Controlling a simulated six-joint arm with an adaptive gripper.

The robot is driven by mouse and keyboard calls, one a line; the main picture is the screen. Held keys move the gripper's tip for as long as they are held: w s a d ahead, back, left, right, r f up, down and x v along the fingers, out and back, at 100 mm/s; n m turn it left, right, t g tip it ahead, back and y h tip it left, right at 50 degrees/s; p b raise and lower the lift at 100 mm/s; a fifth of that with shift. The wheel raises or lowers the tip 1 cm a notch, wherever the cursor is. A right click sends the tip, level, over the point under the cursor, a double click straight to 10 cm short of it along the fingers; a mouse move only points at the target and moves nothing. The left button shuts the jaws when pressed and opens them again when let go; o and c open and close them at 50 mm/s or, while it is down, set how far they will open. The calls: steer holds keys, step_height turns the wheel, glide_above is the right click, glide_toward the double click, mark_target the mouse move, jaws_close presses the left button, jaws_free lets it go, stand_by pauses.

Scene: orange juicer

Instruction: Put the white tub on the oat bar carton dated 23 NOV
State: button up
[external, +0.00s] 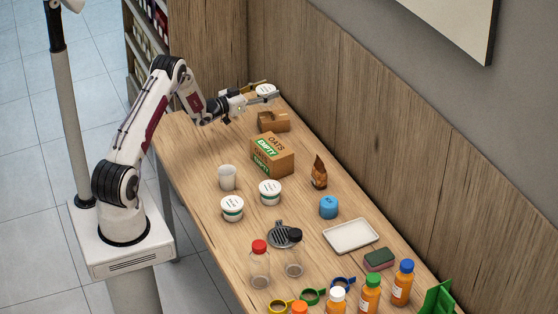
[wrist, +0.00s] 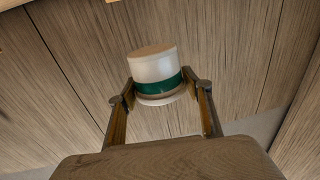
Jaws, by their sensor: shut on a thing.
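My gripper (external: 264,93) is at the far end of the table and shut on a white tub (external: 266,89). In the wrist view the tub (wrist: 156,68) with its green band sits between the two fingertips (wrist: 164,92). A brown oats carton (external: 272,160) with a green label stands on the table, nearer the camera than my gripper. Its date is too small to read. An open brown cardboard box (external: 273,122) lies between the carton and my gripper. Nothing rests on the oats carton.
Two more white tubs (external: 232,207) (external: 270,191) and a white cup (external: 227,177) stand before the carton. A brown pouch (external: 319,172) and a blue jar (external: 329,207) are to its right. Bottles (external: 369,295) and a white tray (external: 350,236) fill the near end. The wooden wall (external: 340,100) borders the table.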

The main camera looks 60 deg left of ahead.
steer(key=shift+f, duration=1.45)
steer(key=shift+f, duration=1.85)
steer(key=shift+f, duration=0.15)
steer(key=o, duration=1.2)
steer(key=shift+s+d, duration=0.25)
steer(key=shift+s, duration=1.75)
steer(key=shift+s+d, duration=0.3)
steer(key=shift+s, duration=1.65)
steer(key=shift+s+d, duration=0.25)
steer(key=shift+s, duration=1.75)
